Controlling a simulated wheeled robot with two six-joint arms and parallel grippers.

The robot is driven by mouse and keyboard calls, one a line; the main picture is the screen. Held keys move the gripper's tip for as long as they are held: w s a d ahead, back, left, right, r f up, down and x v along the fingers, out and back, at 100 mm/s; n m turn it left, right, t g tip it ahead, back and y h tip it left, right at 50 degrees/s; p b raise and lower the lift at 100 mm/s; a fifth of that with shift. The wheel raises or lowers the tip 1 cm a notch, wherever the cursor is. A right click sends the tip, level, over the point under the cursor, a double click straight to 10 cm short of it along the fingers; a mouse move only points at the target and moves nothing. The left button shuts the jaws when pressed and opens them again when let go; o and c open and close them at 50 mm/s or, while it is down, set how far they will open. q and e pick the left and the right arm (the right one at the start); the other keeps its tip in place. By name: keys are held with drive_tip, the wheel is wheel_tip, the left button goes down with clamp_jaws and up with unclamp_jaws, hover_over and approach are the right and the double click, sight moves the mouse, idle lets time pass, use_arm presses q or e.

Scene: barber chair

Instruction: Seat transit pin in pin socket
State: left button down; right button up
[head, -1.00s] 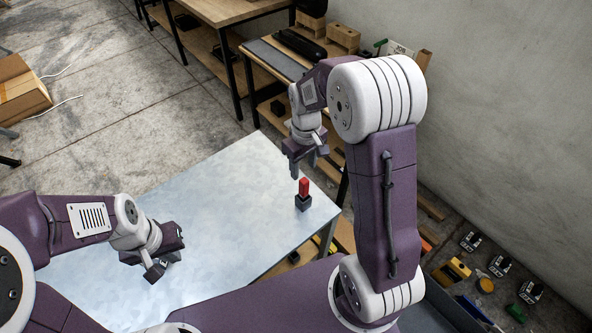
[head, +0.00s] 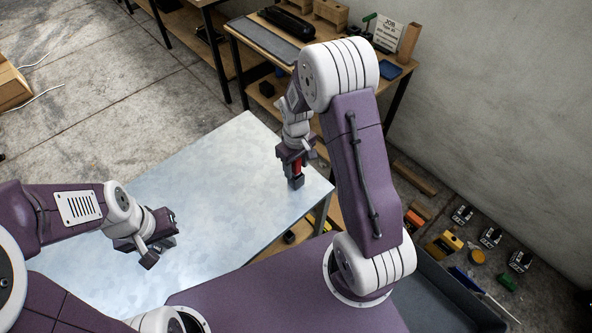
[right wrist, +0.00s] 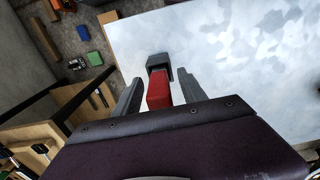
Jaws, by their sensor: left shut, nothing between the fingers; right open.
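The red transit pin (head: 298,167) stands upright at the dark grey block (head: 296,182), which looks like the pin socket, near the table's right corner. I cannot tell how deep the pin sits. My right gripper (head: 291,165) is over the pin. In the right wrist view the fingers of my right gripper (right wrist: 160,92) are open, one on each side of the red pin (right wrist: 158,92), with gaps between. The dark block (right wrist: 158,62) shows beyond the pin. My left gripper (head: 160,248) is shut and empty over the left part of the table.
The pale metal table (head: 225,190) is otherwise clear. A wooden workbench (head: 345,62) with a sign and boxes stands behind my right arm. Small tools and parts (head: 490,237) lie on the floor at the right, beside the wall.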

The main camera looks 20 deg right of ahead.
clamp_jaws()
wheel_tip(320, 180, up, 10)
drive_tip(key=shift+f+p, duration=0.1)
drive_tip(key=shift+p, duration=0.5)
